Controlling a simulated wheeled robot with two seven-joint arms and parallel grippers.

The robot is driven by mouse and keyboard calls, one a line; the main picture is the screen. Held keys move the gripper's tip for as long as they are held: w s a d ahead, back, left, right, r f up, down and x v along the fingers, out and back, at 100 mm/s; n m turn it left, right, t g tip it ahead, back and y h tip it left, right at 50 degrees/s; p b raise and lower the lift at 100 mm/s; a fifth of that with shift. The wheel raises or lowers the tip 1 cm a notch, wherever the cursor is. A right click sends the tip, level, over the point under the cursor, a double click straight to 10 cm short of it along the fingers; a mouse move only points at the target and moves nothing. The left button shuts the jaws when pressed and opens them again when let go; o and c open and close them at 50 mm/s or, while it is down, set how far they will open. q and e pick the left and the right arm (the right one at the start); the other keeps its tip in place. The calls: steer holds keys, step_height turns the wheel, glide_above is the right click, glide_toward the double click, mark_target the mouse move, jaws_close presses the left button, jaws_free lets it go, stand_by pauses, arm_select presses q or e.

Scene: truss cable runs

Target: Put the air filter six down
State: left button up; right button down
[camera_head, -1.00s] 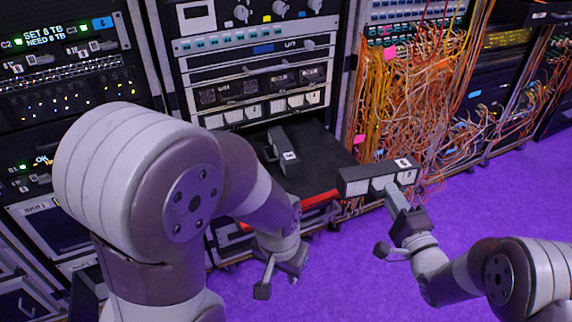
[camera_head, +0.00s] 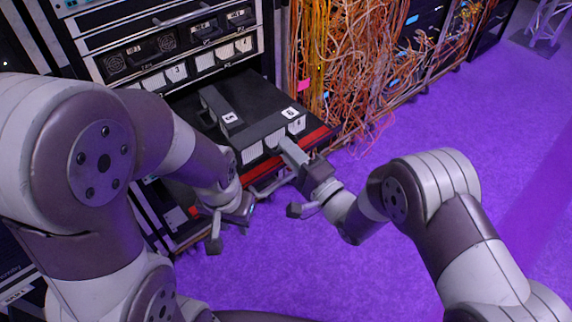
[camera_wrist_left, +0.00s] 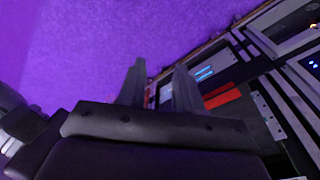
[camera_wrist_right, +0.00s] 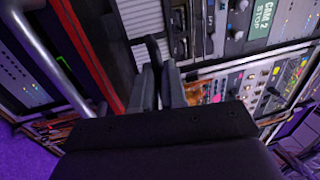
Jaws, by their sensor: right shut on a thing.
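Air filter six (camera_head: 268,128) is a dark grey bar with white front faces and a white label marked 6. My right gripper (camera_head: 291,151) is shut on its front and holds it level over the front right of a pulled-out black shelf (camera_head: 262,91). I cannot tell whether its underside touches the shelf. A second filter, labelled 5 (camera_head: 222,108), lies on the shelf to its left. My left gripper (camera_head: 232,222) is empty, below and in front of the shelf; its fingers (camera_wrist_left: 158,88) stand apart in the left wrist view.
The shelf has a red front edge (camera_head: 316,137) and a bar handle below it. Rack units with a row of white-faced slots (camera_head: 205,61) stand behind. Loose orange cables (camera_head: 345,60) hang to the right. The purple floor (camera_head: 480,130) is clear.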

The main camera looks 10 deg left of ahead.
step_height(320, 180, down, 4)
steer(key=shift+b, duration=0.7)
